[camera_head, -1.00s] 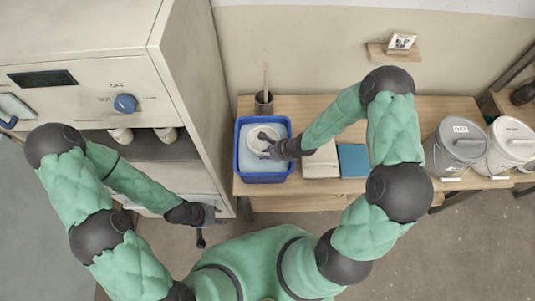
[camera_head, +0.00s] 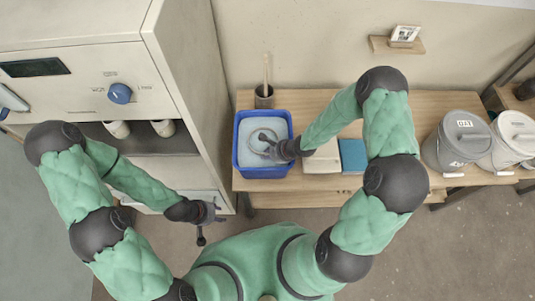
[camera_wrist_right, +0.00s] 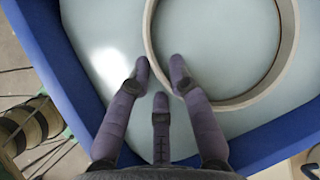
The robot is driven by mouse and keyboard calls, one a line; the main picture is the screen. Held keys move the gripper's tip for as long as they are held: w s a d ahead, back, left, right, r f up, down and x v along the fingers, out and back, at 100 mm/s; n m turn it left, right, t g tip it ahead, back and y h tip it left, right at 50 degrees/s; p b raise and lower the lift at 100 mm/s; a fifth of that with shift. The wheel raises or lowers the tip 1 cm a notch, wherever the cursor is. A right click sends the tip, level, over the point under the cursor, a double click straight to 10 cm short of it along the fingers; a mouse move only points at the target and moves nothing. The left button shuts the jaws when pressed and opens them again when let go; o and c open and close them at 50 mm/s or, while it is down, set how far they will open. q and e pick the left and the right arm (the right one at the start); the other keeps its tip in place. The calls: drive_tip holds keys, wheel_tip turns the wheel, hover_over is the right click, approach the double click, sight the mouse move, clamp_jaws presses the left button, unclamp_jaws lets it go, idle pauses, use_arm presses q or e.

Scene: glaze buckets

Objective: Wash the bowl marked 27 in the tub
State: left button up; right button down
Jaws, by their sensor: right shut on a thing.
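The blue tub (camera_head: 237,150) stands on the wooden bench, filled with pale water. The bowl (camera_head: 254,137) is sunk in the water, and only its thin round rim shows. In the right wrist view the rim (camera_wrist_right: 283,65) is a pale ring with water inside and around it. No number can be read on it. My right gripper (camera_head: 271,146) reaches into the tub from the right and is shut on the near side of the rim; its fingertips (camera_wrist_right: 161,68) lie on either side of it. My left gripper (camera_head: 210,212) hangs open and empty below the white cabinet.
A dark cup with a wooden stick (camera_head: 264,97) stands behind the tub. A pale block (camera_head: 323,158) and a blue block (camera_head: 353,155) lie right of it. Two lidded buckets, grey (camera_head: 452,145) and white (camera_head: 505,145), stand further right. The cabinet (camera_head: 185,60) rises close left.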

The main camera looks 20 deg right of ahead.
idle(0.4)
drive_tip(key=shift+a, duration=0.6)
drive_tip(key=shift+d+p, duration=1.15)
drive_tip(key=shift+d, duration=0.05)
drive_tip(key=shift+a, duration=1.2)
